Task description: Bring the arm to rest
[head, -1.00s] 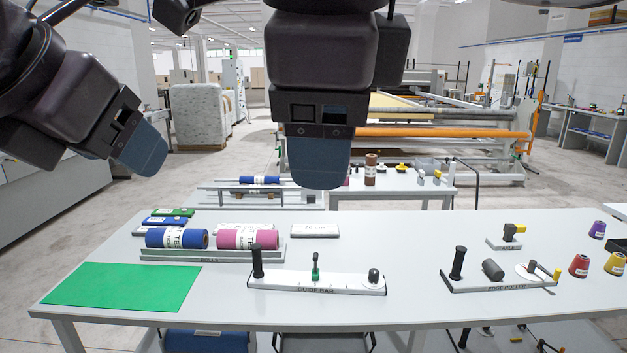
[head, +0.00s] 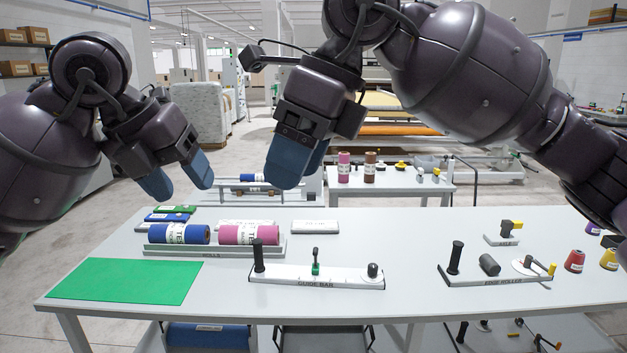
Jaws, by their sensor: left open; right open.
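My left gripper (head: 178,180) hangs in the air at the left, above and behind the table's rolls. Its two blue fingers are apart with nothing between them. My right gripper (head: 298,165) is in the air near the middle of the head view, above the table's far edge. Its blue fingers overlap in this view, with a gap between them and nothing held. Its arm reaches in from the right. Both grippers are clear of the table (head: 330,238) and everything on it.
A green mat (head: 125,281), a blue roll (head: 178,234), a pink roll (head: 249,235), the guide bar (head: 315,277) and the edge roller board (head: 495,279) lie on the table. A smaller table (head: 400,185) is behind.

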